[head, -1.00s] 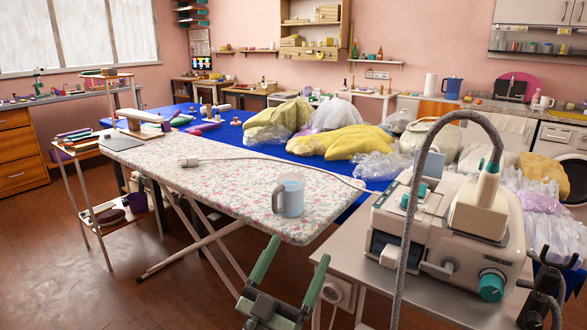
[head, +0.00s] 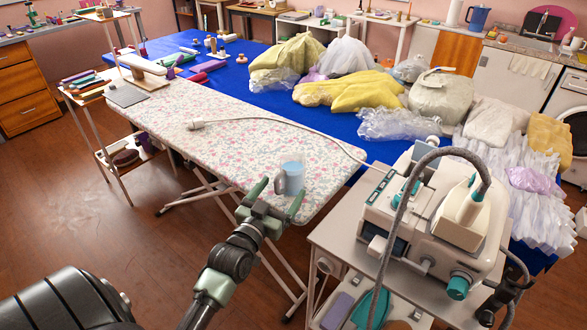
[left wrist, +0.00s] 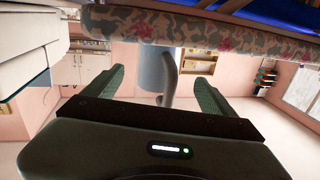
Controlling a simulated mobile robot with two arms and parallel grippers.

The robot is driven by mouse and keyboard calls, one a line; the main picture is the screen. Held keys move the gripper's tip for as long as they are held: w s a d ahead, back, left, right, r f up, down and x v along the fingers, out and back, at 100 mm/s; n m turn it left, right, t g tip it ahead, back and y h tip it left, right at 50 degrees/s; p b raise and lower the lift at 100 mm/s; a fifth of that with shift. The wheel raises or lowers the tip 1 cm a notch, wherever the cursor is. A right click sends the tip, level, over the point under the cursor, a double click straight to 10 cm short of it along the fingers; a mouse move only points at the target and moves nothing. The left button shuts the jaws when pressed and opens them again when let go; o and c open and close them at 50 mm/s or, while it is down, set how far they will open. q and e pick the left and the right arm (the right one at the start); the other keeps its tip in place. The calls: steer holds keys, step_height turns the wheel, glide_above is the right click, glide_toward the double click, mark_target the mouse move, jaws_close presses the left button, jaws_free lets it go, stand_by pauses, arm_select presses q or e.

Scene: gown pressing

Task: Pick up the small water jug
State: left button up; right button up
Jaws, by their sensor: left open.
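The small water jug (head: 292,178) is a clear cup-like jug with light blue water and a side handle. It stands upright near the front end of the floral ironing board (head: 240,145). My left gripper (head: 278,196) is open at the near side of the jug, with its green fingers pointing at it. In the left wrist view, which looks upside down, the jug (left wrist: 150,72) and its handle lie between the open fingers (left wrist: 160,80), with the handle facing the palm. I cannot tell whether a finger touches it.
A steam iron station (head: 425,215) with a grey hose stands on a trolley right of the board. A white cord (head: 265,130) lies across the board behind the jug. A blue table (head: 375,150) with bagged garments stands behind. Wooden floor is clear at left.

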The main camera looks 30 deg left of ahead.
mark_target(287, 183)
arm_select(q)
steer(key=w, duration=0.2)
steer(key=w+p, duration=0.1)
steer(key=w, duration=0.2)
steer(key=shift+w+a+r, duration=0.2)
steer(key=shift+w+a, duration=0.1)
steer(key=shift+w, duration=0.05)
steer(key=shift+w+f, duration=0.1)
steer(key=shift+w, duration=0.25)
steer(key=c, duration=1.8)
step_height(287, 183, up, 20)
steer(key=shift+r, duration=0.1)
